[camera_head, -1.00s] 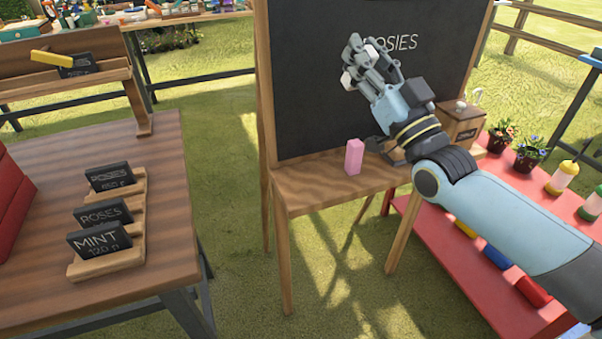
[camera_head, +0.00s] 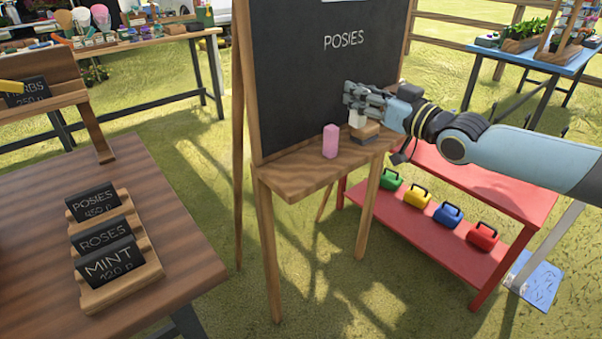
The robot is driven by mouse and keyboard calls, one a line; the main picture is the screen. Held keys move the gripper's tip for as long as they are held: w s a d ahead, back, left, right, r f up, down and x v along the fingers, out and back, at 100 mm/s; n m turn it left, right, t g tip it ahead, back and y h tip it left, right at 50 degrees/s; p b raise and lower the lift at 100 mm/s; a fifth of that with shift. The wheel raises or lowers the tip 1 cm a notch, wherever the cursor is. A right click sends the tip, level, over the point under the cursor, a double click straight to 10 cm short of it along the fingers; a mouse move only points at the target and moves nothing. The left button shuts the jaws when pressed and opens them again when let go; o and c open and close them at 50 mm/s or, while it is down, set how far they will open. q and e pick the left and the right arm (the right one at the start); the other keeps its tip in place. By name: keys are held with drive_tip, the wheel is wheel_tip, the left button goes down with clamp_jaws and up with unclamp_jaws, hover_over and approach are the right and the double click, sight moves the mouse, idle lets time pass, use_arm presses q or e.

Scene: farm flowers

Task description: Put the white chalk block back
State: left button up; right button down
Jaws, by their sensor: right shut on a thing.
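The white chalk block (camera_head: 357,119) shows below the fingers of my right gripper (camera_head: 359,103), which is shut on it. The gripper holds it just above the wooden ledge (camera_head: 300,172) of the chalkboard, at the ledge's right part. Fingers hide the block's upper part, and I cannot tell whether its lower end touches anything. A pink chalk block (camera_head: 331,141) stands upright on the ledge, left of the white one. My left gripper is out of view.
A wood-topped eraser (camera_head: 366,132) lies on the ledge close beside the white block. The blackboard (camera_head: 310,80) reading POSIES rises behind. A wooden table (camera_head: 170,235) with label signs is left.

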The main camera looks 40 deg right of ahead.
drive_tip(key=shift+a, duration=0.1)
drive_tip(key=w+a+f+b, duration=0.2)
drive_tip(key=a+f+b, duration=0.1)
drive_tip(key=b, duration=0.1)
drive_tip(key=w+a+f+b, duration=0.2)
drive_tip(key=a+f+b, duration=0.1)
drive_tip(key=f+b, duration=0.1)
drive_tip(key=w+a+f+b, duration=0.2)
drive_tip(key=a+f+b, duration=0.1)
drive_tip(key=f+b, duration=0.1)
drive_tip(key=shift+w+a+f+b, duration=0.15)
drive_tip(key=shift+w+a+b, duration=0.15)
drive_tip(key=shift+a, duration=0.1)
drive_tip(key=shift+s+r, duration=0.1)
drive_tip(key=shift+r, duration=0.15)
drive_tip(key=c, duration=1.6)
unclamp_jaws()
drive_tip(key=shift+f, duration=0.25)
drive_tip(key=o, duration=0.5)
drive_tip(key=shift+r, duration=0.1)
